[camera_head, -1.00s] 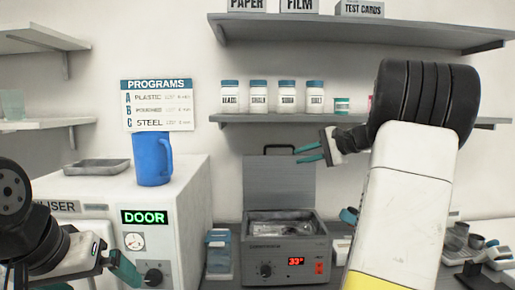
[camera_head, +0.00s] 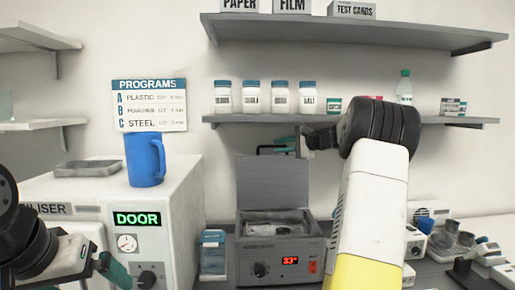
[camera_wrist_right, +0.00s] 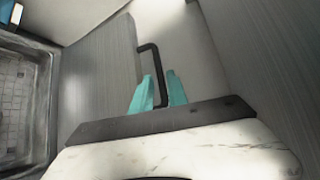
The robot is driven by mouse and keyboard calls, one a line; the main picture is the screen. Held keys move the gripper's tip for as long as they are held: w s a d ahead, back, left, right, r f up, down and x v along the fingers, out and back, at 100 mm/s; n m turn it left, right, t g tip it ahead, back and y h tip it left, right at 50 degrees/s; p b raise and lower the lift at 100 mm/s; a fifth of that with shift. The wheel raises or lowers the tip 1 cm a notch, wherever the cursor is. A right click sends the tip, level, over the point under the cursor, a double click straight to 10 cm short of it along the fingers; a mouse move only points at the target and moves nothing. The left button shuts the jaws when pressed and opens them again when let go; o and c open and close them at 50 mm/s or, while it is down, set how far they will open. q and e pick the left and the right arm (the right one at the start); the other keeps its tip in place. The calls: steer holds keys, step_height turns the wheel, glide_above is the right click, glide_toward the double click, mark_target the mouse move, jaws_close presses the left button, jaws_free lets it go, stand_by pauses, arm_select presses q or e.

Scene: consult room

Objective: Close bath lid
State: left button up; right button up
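The bath (camera_head: 281,262) is a grey box with a red display, on the counter in the head view. Its grey lid (camera_head: 272,185) stands upright and open at the back, with a black handle on the top edge. My right gripper (camera_head: 281,146) is at this handle, partly hidden behind my right arm. In the right wrist view, the handle (camera_wrist_right: 152,62) runs between the two teal fingertips (camera_wrist_right: 160,88), which are apart. The lid (camera_wrist_right: 95,85) and part of the open basin (camera_wrist_right: 25,95) also show there. My left gripper (camera_head: 114,270) is low at the left, partly cut off, its fingers apart.
A steriliser (camera_head: 188,225) with a blue jug (camera_head: 145,160) on top stands left of the bath. A shelf (camera_head: 330,121) with several jars hangs above the lid, close to my right gripper. Small equipment crowds the right counter.

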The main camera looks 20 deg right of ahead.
mark_target(276, 146)
steer(key=shift+x, duration=1.65)
jaws_close()
